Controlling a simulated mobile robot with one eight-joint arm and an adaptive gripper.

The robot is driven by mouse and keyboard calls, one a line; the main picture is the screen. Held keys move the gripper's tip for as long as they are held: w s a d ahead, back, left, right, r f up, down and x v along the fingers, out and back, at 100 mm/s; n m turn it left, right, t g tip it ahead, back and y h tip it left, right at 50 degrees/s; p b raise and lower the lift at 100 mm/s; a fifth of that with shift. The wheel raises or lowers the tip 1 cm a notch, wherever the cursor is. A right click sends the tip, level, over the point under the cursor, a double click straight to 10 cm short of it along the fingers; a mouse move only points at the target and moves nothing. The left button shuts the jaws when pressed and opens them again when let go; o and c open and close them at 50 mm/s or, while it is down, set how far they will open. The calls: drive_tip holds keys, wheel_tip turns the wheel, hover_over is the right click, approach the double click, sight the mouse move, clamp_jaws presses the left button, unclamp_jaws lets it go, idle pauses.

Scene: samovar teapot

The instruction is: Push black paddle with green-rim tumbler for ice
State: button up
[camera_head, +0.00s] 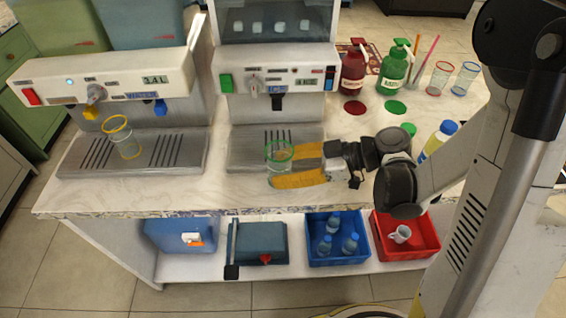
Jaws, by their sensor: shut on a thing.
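The green-rim tumbler (279,157) is a clear glass with a green rim, held upright near the front of the right machine's drip tray. My gripper (284,167) has yellow fingers, comes from the right and is shut on the tumbler. The black paddle (278,101) sits under the front of the right machine (277,75), below its ICE label. The tumbler is below and in front of the paddle, apart from it. Whether the tumbler touches the tray is hard to tell.
A yellow-rim tumbler (122,137) stands on the left machine's tray. Red (353,70) and green (394,68) pump bottles, two more tumblers (439,78) and a blue-capped bottle (438,139) are at the right. Bins sit on the shelf below.

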drive_tip(key=shift+s, duration=0.25)
drive_tip(key=shift+w, duration=0.1)
drive_tip(key=w+p, duration=0.2)
drive_tip(key=w, duration=0.9)
drive_tip(key=shift+d, duration=0.15)
drive_tip(key=shift+w, duration=1.05)
drive_tip(key=shift+w, duration=0.1)
drive_tip(key=shift+w+d, duration=0.1)
drive_tip(key=shift+w, duration=0.8)
drive_tip(key=shift+s, duration=0.15)
drive_tip(key=shift+s+b, duration=0.6)
drive_tip(key=shift+s, duration=1.75)
